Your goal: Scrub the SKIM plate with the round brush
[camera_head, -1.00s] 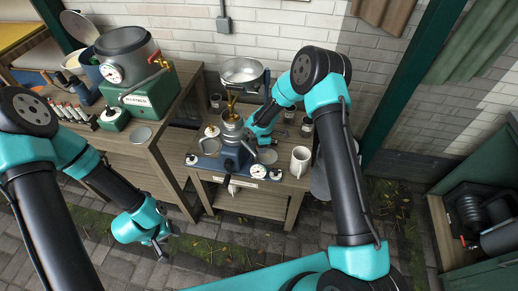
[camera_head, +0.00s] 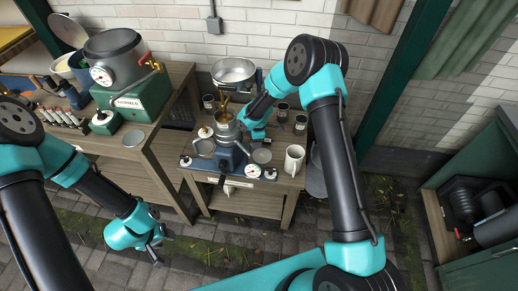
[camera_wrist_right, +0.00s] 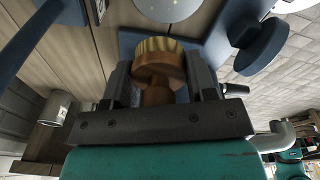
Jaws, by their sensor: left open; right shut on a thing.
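My right gripper (camera_wrist_right: 157,85) is shut on the wooden round brush (camera_wrist_right: 158,72), whose pale bristles point away from the jaws. In the head view the right gripper (camera_head: 252,128) is beside the blue machine (camera_head: 230,157) on the small wooden table; the brush cannot be made out there. Two flat grey discs lie there, a left disc (camera_head: 205,147) and a right disc (camera_head: 262,156). No SKIM lettering is legible, so I cannot tell which is the SKIM plate. A pale round plate (camera_wrist_right: 168,7) is cut off atop the wrist view, apart from the bristles. My left gripper (camera_head: 156,249) is open and empty above the paving.
A white mug (camera_head: 294,159) and a white dial (camera_head: 252,171) are near the small table's front edge. Several jars (camera_head: 282,112) stand behind. A metal bowl (camera_head: 234,72) is above the machine.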

